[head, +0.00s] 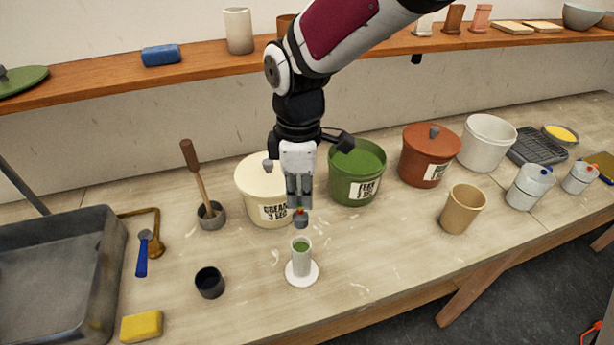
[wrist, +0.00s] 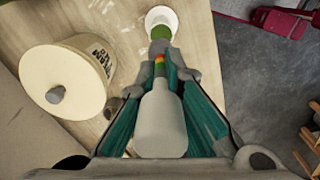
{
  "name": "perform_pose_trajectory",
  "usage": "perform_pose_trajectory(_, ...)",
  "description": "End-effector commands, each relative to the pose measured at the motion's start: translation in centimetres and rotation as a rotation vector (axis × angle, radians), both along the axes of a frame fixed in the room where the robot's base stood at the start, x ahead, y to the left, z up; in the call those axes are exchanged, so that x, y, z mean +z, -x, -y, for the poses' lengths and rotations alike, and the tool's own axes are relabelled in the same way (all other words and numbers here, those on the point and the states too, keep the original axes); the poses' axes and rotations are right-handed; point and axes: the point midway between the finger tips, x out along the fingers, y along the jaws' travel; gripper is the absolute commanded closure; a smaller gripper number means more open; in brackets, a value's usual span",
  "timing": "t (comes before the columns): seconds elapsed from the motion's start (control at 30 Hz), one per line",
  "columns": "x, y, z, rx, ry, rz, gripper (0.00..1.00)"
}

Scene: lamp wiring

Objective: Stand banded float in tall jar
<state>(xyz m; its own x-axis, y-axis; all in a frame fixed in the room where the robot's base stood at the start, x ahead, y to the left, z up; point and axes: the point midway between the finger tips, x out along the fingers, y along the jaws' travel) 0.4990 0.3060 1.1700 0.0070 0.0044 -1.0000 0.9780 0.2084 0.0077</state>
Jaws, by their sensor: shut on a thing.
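The banded float (wrist: 160,122) has a pale grey bulb and a narrow stem with red, yellow and green bands. My gripper (head: 300,208) is shut on it; in the wrist view the float lies between the teal-sided fingers. In the head view only a small part of the float shows at the fingertips. The tall jar (head: 301,263) is a narrow pale cylinder on a round white foot, with green inside its mouth. It stands upright on the bench just below my gripper. In the wrist view the jar (wrist: 161,33) shows beyond the fingertips. The float appears above the jar's mouth, apart from it.
A cream lidded bucket (head: 262,190) and a green bucket (head: 356,176) stand close behind. A dark cup (head: 209,283) is left of the jar, and a tan cup (head: 462,209) is to the right. The bench (head: 385,255) right of the jar is clear.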

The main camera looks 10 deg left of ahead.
Motion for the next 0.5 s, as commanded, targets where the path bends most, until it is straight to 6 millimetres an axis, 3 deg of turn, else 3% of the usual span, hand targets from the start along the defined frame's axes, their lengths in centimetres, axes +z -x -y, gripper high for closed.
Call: perform_pose_trajectory(0.5,-3.9,-0.1,0.0,0.0,0.001,-0.002,1.0)
